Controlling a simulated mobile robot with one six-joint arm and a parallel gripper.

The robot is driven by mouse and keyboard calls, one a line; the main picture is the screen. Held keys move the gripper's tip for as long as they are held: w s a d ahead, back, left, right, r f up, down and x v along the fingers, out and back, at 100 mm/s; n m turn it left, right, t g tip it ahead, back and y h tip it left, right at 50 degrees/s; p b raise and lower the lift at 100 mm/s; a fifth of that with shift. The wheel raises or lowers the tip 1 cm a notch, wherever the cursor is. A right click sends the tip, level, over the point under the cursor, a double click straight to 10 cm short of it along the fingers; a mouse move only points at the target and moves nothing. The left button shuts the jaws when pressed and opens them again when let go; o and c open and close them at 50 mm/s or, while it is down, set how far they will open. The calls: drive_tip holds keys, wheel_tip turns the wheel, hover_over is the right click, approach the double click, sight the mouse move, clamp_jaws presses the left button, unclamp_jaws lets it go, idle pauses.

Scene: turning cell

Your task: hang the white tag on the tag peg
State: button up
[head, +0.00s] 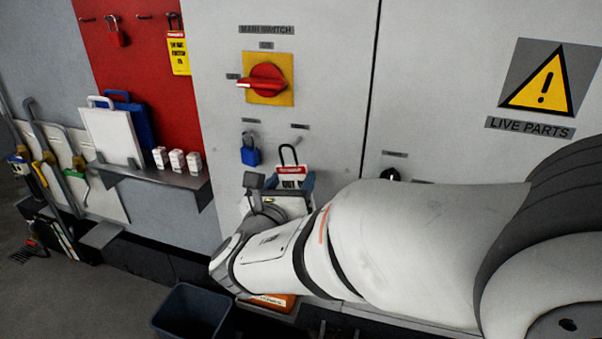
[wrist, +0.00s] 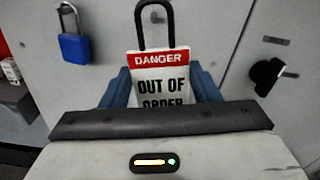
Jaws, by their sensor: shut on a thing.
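The white tag (wrist: 160,88) has a red DANGER band and the words OUT OF ORDER, with a black loop (wrist: 140,25) standing up from its top. My gripper (wrist: 162,92) is shut on it, with a blue finger at each side. In the head view the tag (head: 291,172) is upright in front of the pale cabinet, its lower part hidden by my gripper. The loop is below a small label (head: 299,126).
A blue padlock (head: 250,155) hangs on the cabinet left of the tag. The red and yellow main switch (head: 264,82) is above. A black knob (wrist: 265,75) is to the right. A shelf (head: 165,178) with small white boxes is left; a dark bin (head: 190,312) stands below.

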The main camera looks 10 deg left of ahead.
drive_tip(key=shift+w+d+f, duration=0.1)
drive_tip(key=shift+w+f, duration=0.05)
drive_tip(key=shift+w, duration=1.15)
drive_tip(key=shift+w+d+f, duration=0.1)
drive_tip(key=shift+w, duration=1.15)
drive_tip(key=shift+w+f+b, duration=0.5)
drive_tip(key=shift+w+b, duration=0.2)
drive_tip(key=shift+b, duration=0.05)
drive_tip(key=o, duration=1.1)
drive_tip(key=shift+c, duration=0.2)
drive_tip(key=shift+s, duration=0.1)
